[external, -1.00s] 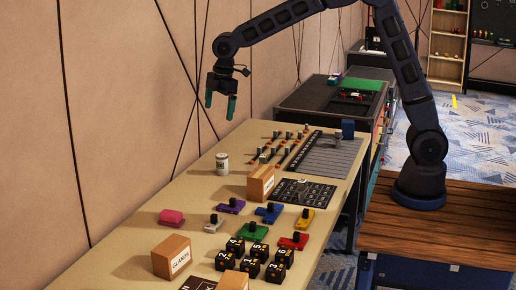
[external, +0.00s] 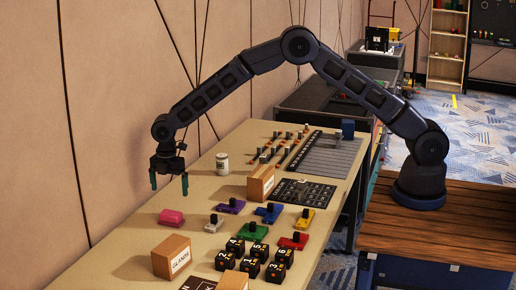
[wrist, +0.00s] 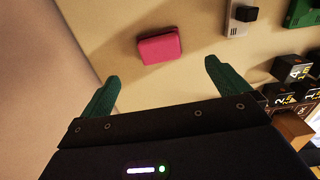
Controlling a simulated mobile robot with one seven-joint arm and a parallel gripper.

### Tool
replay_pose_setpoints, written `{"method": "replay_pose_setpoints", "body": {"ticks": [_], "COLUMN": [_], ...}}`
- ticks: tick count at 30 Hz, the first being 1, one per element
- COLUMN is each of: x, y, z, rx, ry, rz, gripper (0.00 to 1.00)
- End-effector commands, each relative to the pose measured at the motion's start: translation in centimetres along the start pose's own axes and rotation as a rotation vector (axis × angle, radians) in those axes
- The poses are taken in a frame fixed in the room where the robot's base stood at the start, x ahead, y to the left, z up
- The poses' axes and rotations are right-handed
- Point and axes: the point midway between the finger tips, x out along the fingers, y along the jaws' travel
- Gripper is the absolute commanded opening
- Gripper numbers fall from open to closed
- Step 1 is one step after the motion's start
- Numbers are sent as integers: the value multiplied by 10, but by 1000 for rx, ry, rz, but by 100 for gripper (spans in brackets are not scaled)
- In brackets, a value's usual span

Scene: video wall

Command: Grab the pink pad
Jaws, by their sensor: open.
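The pink pad (external: 171,217) is a small rounded block lying on the tan table near its wall-side edge. In the wrist view the pad (wrist: 160,47) lies beyond my fingertips, roughly between their lines. My gripper (external: 169,184) points down above the table, over the wall side and a little above the pad in the external view. Its two green fingers are spread apart with nothing between them, as the wrist view (wrist: 158,88) also shows. The pad is fully in sight and not touched.
A wooden box (external: 171,256) stands in front of the pad, and black numbered cubes (external: 256,260) lie to the right. A grey switch block (external: 213,223) is just right of the pad, with a purple one (external: 231,206) behind. A can (external: 222,163) stands farther back. The wall is close on the left.

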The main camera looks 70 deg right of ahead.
Motion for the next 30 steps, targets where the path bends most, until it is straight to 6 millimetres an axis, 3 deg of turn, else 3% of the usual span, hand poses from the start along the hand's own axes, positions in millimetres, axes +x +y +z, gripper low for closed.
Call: {"method": "replay_pose_setpoints", "body": {"ticks": [5, 15, 23, 30], "x": [12, 56, 72, 104], "y": [1, 0, 1, 2], "z": [-2, -2, -3, -4], "rx": [-7, -5, -6, -5], "ry": [0, 0, -1, -1], "rz": [-2, -3, -2, -2], "gripper": [100, 100, 100, 100]}}
